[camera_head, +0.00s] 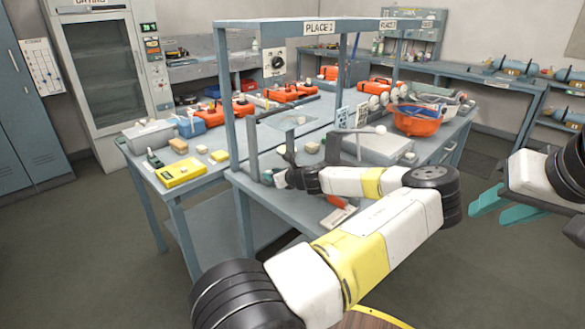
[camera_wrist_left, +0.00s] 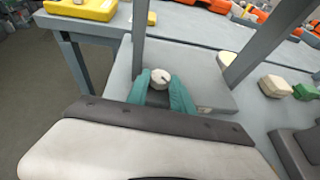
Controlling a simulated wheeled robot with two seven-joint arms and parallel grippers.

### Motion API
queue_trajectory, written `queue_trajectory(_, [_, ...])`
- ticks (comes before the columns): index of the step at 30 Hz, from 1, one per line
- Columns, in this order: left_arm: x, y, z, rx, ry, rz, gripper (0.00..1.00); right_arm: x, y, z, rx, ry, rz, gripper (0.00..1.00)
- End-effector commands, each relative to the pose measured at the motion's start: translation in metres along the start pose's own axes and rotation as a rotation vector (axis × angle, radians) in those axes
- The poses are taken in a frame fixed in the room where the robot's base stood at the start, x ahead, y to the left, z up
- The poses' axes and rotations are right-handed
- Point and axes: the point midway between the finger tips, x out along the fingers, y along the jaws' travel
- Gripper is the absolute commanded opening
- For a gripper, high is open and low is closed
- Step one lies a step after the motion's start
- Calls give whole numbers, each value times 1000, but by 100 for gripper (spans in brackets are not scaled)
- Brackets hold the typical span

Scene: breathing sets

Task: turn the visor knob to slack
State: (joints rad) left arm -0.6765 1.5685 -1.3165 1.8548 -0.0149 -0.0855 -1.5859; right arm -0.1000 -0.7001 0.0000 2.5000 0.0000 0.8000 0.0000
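A small round cream knob with a dark line across its face (camera_wrist_left: 160,77) shows in the left wrist view, by a grey upright. The teal fingers of my left gripper (camera_wrist_left: 161,92) stand one on each side of it, very close; I cannot tell whether they press on it. In the head view my left gripper (camera_head: 272,178) reaches the front of the bench under the PLACE 2 sign (camera_head: 319,28), and the knob is not clearly visible there. A clear sheet (camera_head: 288,119) sits behind it. My right gripper (camera_head: 503,206) is open and empty, off to the right above the floor.
Grey frame posts (camera_head: 227,105) rise close to my left gripper. A yellow case (camera_head: 181,171) lies on the left bench. An orange bowl (camera_head: 417,120) and a grey box (camera_head: 376,147) stand on the bench to the right. The floor below my right gripper is clear.

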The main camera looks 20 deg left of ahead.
Motion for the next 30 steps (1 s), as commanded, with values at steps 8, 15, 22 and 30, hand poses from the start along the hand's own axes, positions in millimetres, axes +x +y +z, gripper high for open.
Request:
queue_trajectory(8, [0, 0, 0, -1, 0, 2, 0, 0, 0, 0, 0, 0, 0, 36])
queue_trajectory(15, [0, -3, 0, -20, 0, 48, 0, 0, 0, 0, 0, 0, 0, 36])
queue_trajectory(22, [1, -8, 1, -78, 1, 181, 0, 0, 0, 0, 0, 0, 0, 36])
queue_trajectory(30, [4, -14, 3, -179, 2, 410, 0, 0, 0, 0, 0, 0, 0, 36])
